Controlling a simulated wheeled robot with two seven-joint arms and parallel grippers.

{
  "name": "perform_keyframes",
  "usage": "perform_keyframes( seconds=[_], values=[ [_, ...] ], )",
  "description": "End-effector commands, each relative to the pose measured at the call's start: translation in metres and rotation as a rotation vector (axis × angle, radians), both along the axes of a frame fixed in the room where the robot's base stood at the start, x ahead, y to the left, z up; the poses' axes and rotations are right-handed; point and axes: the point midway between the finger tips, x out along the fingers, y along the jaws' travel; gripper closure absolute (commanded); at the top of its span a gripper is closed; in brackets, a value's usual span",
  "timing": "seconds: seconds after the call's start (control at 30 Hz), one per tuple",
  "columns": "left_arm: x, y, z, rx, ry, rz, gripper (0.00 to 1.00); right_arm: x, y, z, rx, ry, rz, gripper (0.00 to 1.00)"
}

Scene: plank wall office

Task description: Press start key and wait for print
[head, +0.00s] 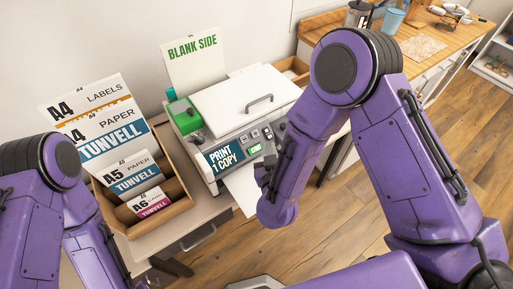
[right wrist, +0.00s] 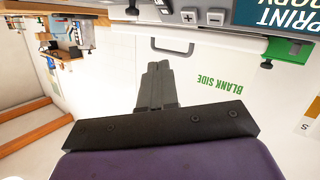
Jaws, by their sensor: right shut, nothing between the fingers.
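The white printer (head: 245,95) stands on the desk with its lid down. Its front panel has a dark display (head: 223,155) reading "PRINT 1 COPY", several grey keys and a green-lit key (head: 256,148) whose lettering is too small to read. A white sheet (head: 241,188) sticks out below the panel. My right gripper (head: 264,173) is shut and empty, just in front of the panel's right part; contact cannot be told. In the right wrist view its closed fingers (right wrist: 158,72) show below the plus key (right wrist: 188,18) and minus key (right wrist: 215,17). My left gripper is out of view.
A wooden box (head: 165,215) of labelled paper packs stands left of the printer. A "BLANK SIDE" sign (head: 193,58) stands behind it, with a green item (head: 182,115) on the printer's left. A wooden counter (head: 425,50) with a blue cup (head: 392,20) is at the back right.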

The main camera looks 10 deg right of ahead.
Motion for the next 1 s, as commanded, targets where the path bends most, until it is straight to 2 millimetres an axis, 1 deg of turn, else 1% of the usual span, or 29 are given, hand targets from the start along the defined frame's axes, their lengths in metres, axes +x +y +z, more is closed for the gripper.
perform_keyframes(
  seconds=[0.17, 0.4, 0.53, 0.73, 1.0],
  values=[
    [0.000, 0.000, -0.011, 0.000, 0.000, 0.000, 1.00, 0.005, 0.002, -0.011, 0.001, 0.001, -0.001, 1.00],
    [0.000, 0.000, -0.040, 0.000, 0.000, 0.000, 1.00, 0.026, 0.009, -0.040, 0.003, 0.001, -0.002, 1.00],
    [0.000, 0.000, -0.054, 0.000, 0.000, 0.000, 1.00, 0.038, 0.013, -0.054, 0.003, 0.000, -0.002, 1.00],
    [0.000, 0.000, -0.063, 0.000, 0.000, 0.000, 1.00, 0.050, 0.018, -0.065, 0.000, 0.001, 0.001, 1.00],
    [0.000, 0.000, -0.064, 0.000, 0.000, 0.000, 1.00, 0.054, 0.019, -0.067, 0.000, 0.002, -0.001, 1.00]
  ],
)
